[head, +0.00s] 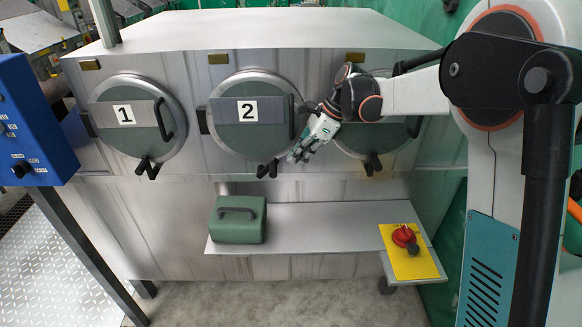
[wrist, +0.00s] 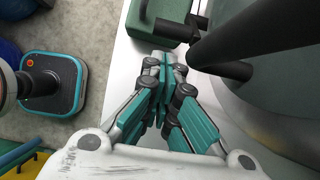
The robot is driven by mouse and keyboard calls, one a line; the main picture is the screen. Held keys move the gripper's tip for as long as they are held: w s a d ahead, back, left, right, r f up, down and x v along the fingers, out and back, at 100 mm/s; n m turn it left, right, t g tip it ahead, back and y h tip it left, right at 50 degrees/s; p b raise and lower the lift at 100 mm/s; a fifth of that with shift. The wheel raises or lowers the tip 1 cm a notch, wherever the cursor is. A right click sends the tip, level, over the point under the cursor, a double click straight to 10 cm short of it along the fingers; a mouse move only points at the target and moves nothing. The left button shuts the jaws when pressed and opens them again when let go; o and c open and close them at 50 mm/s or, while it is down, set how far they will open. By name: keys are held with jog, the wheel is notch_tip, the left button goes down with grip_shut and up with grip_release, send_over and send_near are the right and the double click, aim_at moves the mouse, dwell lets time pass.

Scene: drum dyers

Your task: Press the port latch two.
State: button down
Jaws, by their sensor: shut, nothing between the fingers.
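Port two (head: 250,138) is a round grey-green door with a white "2" plate, closed in the metal drum front. Its latch (head: 267,169) is a small dark forked lever at the door's bottom edge. My gripper (head: 294,156) is just right of this latch and slightly above it, with a small gap in the head view. In the wrist view my gripper's teal fingers (wrist: 164,68) are together and empty. A dark lever (wrist: 222,70) beside a thick black bar (wrist: 262,36) lies right of the fingertips there; I cannot tell contact.
Port one (head: 125,140) is at left with its own latch (head: 147,167). A third port (head: 372,168) is partly hidden behind my arm. A green box (head: 238,220) stands on the shelf (head: 320,222) below. A red knob (head: 404,236) sits on a yellow panel at right.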

jog(key=v, duration=0.6)
jog(key=shift+r, duration=0.15)
jog(key=shift+s, duration=0.1)
